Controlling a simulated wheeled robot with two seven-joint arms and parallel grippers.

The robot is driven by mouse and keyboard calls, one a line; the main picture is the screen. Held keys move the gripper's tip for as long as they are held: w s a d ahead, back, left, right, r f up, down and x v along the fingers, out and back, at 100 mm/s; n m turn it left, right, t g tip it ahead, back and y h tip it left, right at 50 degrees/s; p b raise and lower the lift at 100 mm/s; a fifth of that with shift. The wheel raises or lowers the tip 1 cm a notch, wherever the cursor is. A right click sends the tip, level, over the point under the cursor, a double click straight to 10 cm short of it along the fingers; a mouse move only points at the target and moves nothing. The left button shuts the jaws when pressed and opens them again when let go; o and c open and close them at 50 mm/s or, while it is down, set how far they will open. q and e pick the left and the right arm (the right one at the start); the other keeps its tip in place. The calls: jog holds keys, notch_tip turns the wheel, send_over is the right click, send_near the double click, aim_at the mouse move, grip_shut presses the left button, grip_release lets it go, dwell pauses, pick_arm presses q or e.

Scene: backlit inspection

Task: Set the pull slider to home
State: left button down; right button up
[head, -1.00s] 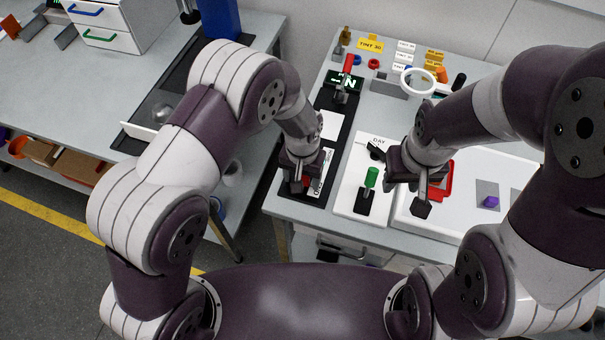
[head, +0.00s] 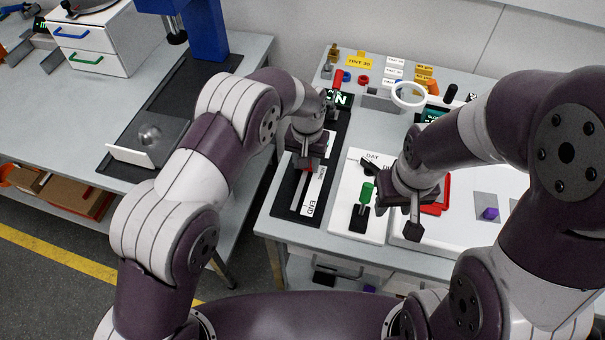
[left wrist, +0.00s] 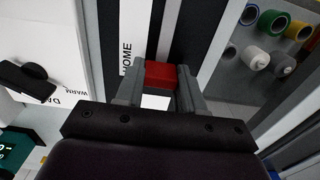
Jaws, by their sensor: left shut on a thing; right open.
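The pull slider has a red knob (left wrist: 159,74) on a black track plate (head: 290,196) with a white strip marked END (head: 308,208) at its near end. My left gripper (head: 307,168) is over the track, with its fingers shut on the red knob, one on each side in the left wrist view. The white HOME label (left wrist: 126,50) lies beside the track, just beyond and left of the knob in that view. The arm hides the far part of the strip in the head view. My right gripper (head: 413,230) is open and empty, above the white panels on the right.
A green-handled lever (head: 366,193) stands on the DAY panel between my grippers. A red-handled lever (head: 338,80) stands behind the track. A white magnifier ring (head: 408,94) and several small labelled parts are at the back. Several tape rolls (left wrist: 271,20) show in the left wrist view.

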pick_arm(q)
jog(key=shift+w+r, duration=0.15)
jog(key=c, duration=0.7)
grip_release()
notch_tip(320, 180, up, 6)
jog(key=shift+w+d+r+b, duration=0.1)
jog(key=shift+b, duration=0.4)
notch_tip(320, 180, up, 6)
jog(key=p, duration=0.4)
jog(key=shift+r, duration=0.2)
